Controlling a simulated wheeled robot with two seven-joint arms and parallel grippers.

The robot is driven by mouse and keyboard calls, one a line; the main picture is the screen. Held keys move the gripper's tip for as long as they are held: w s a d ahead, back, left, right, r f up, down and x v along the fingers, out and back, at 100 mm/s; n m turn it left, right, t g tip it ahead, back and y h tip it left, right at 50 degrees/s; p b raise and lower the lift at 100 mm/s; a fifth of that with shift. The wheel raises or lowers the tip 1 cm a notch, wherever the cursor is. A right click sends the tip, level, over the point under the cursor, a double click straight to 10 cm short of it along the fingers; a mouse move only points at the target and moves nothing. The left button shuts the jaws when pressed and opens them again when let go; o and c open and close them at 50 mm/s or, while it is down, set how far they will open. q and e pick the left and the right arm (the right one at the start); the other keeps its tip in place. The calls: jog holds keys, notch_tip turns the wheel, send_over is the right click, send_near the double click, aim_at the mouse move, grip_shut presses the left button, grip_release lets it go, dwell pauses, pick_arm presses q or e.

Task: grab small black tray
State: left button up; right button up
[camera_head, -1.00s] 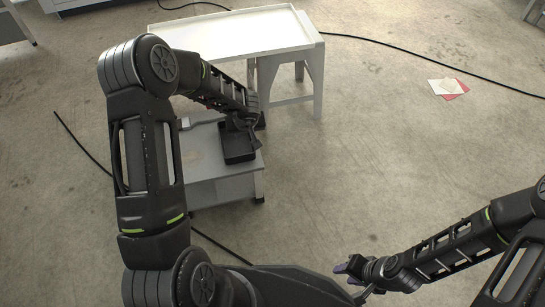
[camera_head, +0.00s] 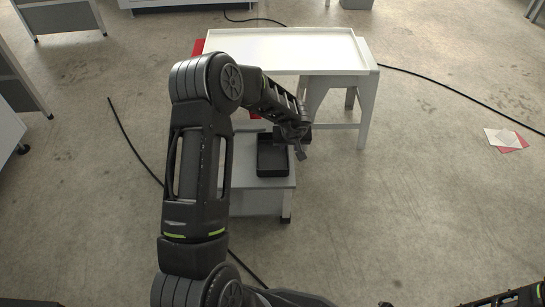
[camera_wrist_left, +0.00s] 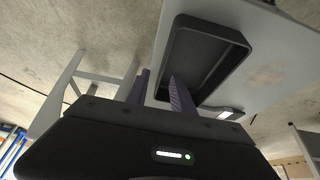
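The small black tray (camera_head: 272,168) is a shallow rectangular box on a low grey table, and it looks empty. My left gripper (camera_head: 300,148) is at the tray's right edge in the head view. In the left wrist view, the tray (camera_wrist_left: 207,48) lies ahead of the left gripper (camera_wrist_left: 160,76). Its two purple fingers stand apart, with one side wall of the tray between them or just beyond; contact cannot be told. My right gripper (camera_head: 385,304) barely shows at the bottom edge of the head view, and its fingers are hidden.
The low grey table (camera_head: 262,202) carries the tray. A taller white table (camera_head: 290,50) with a raised rim stands behind it. Black cables (camera_head: 440,82) run across the floor. White and red sheets (camera_head: 503,138) lie at the right. The floor at the right is mostly clear.

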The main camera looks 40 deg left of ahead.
aim_at(272, 154)
pick_arm(q)
jog(key=b+x, duration=0.4)
jog(key=x, duration=0.1)
jog(key=shift+s+f, duration=0.15)
jog(key=shift+a, duration=0.1)
jog(key=shift+c, duration=0.3)
grip_shut()
dwell(1.4)
